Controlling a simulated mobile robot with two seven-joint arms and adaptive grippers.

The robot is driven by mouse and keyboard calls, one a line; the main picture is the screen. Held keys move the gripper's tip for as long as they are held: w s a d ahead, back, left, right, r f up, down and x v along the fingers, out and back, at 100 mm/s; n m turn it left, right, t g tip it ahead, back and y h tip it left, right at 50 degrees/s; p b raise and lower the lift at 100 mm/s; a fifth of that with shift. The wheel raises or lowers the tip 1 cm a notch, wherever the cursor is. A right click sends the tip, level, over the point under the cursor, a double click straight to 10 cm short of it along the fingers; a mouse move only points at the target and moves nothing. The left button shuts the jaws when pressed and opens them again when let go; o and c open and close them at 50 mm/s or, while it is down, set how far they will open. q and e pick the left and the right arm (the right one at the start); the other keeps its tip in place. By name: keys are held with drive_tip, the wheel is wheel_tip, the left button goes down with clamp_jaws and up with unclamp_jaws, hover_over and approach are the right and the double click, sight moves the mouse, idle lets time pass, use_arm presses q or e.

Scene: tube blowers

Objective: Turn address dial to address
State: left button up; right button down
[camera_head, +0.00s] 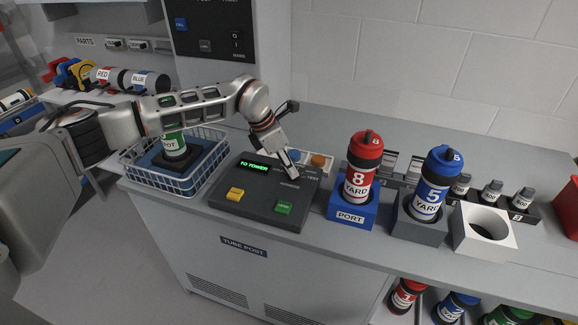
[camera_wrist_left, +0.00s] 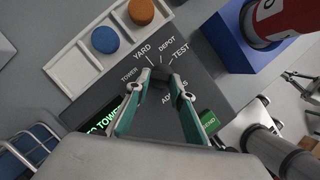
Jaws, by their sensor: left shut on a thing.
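The dark address dial (camera_wrist_left: 160,76) sits on the top of a dark grey control box (camera_head: 229,211). Labels TOWER, YARD, DEPOT and TEST are printed around it; part of the lettering is hidden. My left gripper (camera_head: 292,171) reaches down onto the dial from the left. Its two fingers (camera_wrist_left: 157,86) are shut on the dial, one on each side. The dial's pointer is hard to make out. A lit green display (camera_head: 254,165) on the box reads TO TOWER.
The box also has a yellow button (camera_head: 235,194) and a green SEND button (camera_head: 284,207). A wire basket (camera_head: 187,185) stands left of it. A red tube (camera_head: 364,160) in the blue PORT box (camera_head: 352,211) and a blue tube (camera_head: 434,180) stand close on the right.

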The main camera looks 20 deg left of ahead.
use_arm(q)
drive_tip(key=shift+w+r+m, duration=0.15)
drive_tip(key=shift+m, duration=0.35)
drive_tip(key=o, duration=1.1)
drive_tip(key=v, duration=1.2)
drive_tip(key=shift+a, duration=0.15)
